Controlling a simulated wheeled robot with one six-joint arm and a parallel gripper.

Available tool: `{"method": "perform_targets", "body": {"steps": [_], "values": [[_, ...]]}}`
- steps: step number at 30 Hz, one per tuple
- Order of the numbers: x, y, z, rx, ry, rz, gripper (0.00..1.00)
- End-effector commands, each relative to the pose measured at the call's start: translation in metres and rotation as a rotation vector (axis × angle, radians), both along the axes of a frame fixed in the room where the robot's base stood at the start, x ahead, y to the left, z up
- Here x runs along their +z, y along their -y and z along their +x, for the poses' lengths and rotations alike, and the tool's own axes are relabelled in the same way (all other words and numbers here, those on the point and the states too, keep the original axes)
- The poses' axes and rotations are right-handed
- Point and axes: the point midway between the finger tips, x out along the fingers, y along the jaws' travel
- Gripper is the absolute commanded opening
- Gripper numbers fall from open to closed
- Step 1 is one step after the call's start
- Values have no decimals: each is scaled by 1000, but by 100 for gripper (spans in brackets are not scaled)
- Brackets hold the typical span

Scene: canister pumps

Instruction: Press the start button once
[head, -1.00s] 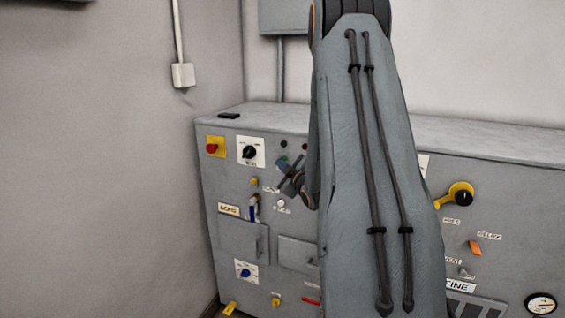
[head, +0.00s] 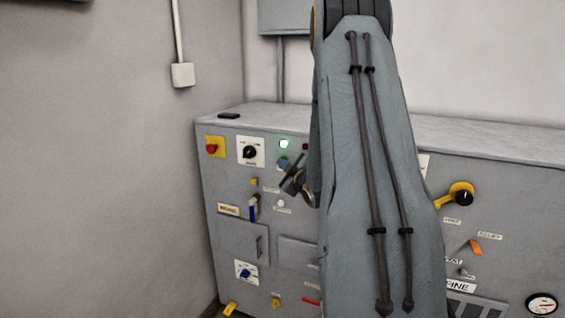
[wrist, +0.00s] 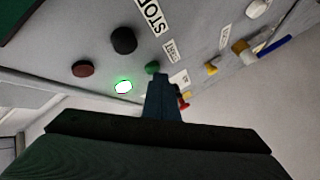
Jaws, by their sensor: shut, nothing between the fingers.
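The green button (wrist: 152,67) shows in the wrist view on the grey panel, just beyond and left of my fingertips. In the head view it shows as a small teal-green spot (head: 282,162) below a brightly lit green lamp (head: 284,143). The lit lamp is also in the wrist view (wrist: 123,86). My gripper (wrist: 162,78) is shut and empty. In the head view my gripper (head: 291,184) is just below and right of the button, with a small gap.
A black button (wrist: 124,40) by a STOP label and a dark red lamp (wrist: 83,68) are close by. A red button on yellow (head: 212,147), a black rotary knob (head: 250,152) and a blue-handled lever (head: 252,211) are to the left. My arm hides the panel's middle.

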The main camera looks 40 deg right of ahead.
Motion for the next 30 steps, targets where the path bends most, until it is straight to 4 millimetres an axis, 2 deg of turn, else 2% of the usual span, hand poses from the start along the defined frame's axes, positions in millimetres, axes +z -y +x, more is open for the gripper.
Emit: {"method": "perform_targets", "body": {"steps": [10, 21, 30], "values": [[0, -1, -1, -1, 1, 0, 0], [1, -15, -9, 0, 1, 0, 0], [0, -16, -9, -1, 1, 0, 0]]}}
